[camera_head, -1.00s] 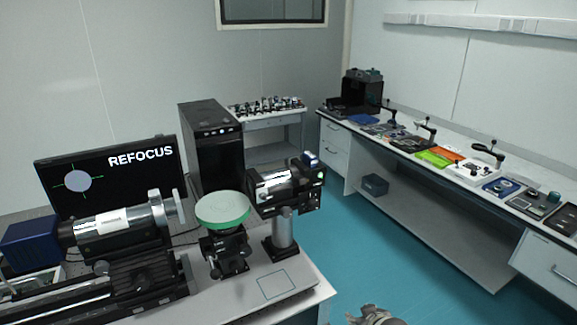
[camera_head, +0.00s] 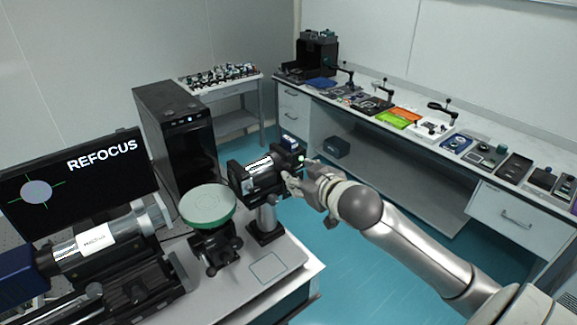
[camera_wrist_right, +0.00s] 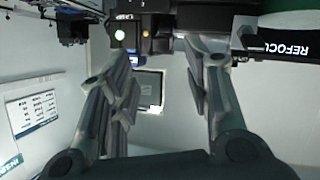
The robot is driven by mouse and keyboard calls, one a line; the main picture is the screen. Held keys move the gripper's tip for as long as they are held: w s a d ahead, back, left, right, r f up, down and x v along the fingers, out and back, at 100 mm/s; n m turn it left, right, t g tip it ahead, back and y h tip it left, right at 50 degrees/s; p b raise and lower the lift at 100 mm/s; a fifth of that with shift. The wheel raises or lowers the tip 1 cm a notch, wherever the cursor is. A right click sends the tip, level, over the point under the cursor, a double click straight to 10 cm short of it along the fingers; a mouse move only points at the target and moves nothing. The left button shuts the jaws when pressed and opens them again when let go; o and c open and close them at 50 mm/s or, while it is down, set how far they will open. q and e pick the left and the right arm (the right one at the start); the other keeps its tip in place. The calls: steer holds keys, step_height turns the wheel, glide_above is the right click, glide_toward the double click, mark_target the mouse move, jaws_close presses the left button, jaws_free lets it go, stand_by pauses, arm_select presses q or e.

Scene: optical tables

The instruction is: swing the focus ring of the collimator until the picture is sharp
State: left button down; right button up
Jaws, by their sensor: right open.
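A short silver tube in black mounts (camera_head: 262,165) stands on a post in the head view. A longer silver tube (camera_head: 95,240) with a white label and a ring at its right end lies at the left. I cannot read which is the collimator. The monitor (camera_head: 75,190) shows a grey disc (camera_head: 37,192), a green cross and "REFOCUS". My right gripper (camera_head: 303,182) is close to the right end of the short tube; contact cannot be told. In the right wrist view my gripper (camera_wrist_right: 163,62) has its fingers apart, below a dark housing (camera_wrist_right: 152,27). My left gripper is not in view.
A green-rimmed round plate (camera_head: 207,206) stands on a mount between the tubes. A black computer tower (camera_head: 175,135) stands behind. A long side bench (camera_head: 430,135) holds several instruments. The near right part of the white table (camera_head: 290,255) is bare around a marked square.

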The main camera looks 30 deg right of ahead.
mark_target(286, 168)
steer(key=p+x, duration=0.1)
steer(key=x, duration=0.4)
steer(key=shift+w+a+p, duration=0.15)
steer(key=shift+w+p, duration=0.15)
steer(key=shift+w, duration=0.1)
steer(key=shift+x, duration=0.9)
steer(key=shift+f, duration=0.1)
steer(key=shift+c, duration=0.2)
jaws_close()
